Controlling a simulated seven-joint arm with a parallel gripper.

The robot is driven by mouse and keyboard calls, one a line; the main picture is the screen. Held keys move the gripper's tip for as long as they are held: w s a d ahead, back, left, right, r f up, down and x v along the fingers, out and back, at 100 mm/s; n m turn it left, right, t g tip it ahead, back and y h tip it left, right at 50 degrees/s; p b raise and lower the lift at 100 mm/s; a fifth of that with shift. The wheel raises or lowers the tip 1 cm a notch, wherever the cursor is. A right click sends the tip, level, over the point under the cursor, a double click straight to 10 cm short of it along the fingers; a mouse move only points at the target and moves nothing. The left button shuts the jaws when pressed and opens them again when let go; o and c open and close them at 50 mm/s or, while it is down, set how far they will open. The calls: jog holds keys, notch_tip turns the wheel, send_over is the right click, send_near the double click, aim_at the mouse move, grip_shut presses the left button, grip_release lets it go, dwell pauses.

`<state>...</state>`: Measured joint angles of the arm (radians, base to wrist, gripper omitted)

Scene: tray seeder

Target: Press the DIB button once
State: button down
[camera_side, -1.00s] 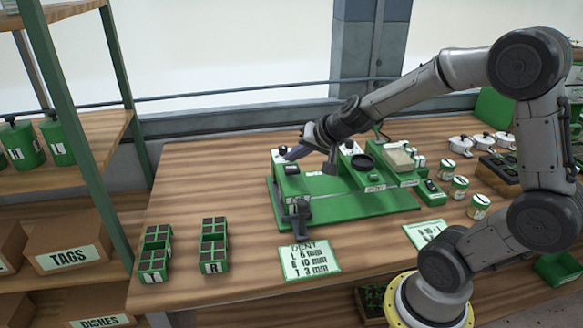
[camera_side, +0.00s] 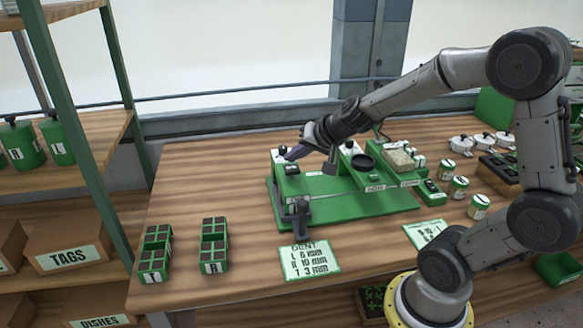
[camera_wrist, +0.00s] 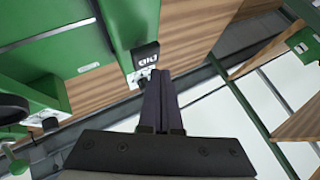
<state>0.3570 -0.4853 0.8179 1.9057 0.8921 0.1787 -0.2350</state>
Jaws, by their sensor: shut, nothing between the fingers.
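The green seeder (camera_side: 345,203) stands on the wooden bench. The black DIB button (camera_wrist: 146,54) sits on its green left-hand block, with its label reading upside down in the wrist view. In the side view the button shows as a small black block (camera_side: 292,169). My gripper (camera_wrist: 160,73) is shut and empty, its two dark fingers together. Its tips appear right beside the button in the wrist view, over a white plate with a knob. In the side view my gripper (camera_side: 289,156) is just above the button; I cannot tell whether they touch.
A black round cup (camera_side: 363,162) and a tan block (camera_side: 398,158) sit farther right on the seeder. Two planted trays (camera_side: 154,262) (camera_side: 213,252) stand at the left. A DENT card (camera_side: 308,261) lies in front.

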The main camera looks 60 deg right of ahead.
aim_at(294, 170)
jog(key=shift+f, duration=0.1)
jog(key=shift+f, duration=0.35)
jog(key=shift+f, duration=0.85)
dwell(1.1)
jog(key=shift+r, duration=1.25)
jog(key=shift+r, duration=0.1)
jog(key=shift+r, duration=2.4)
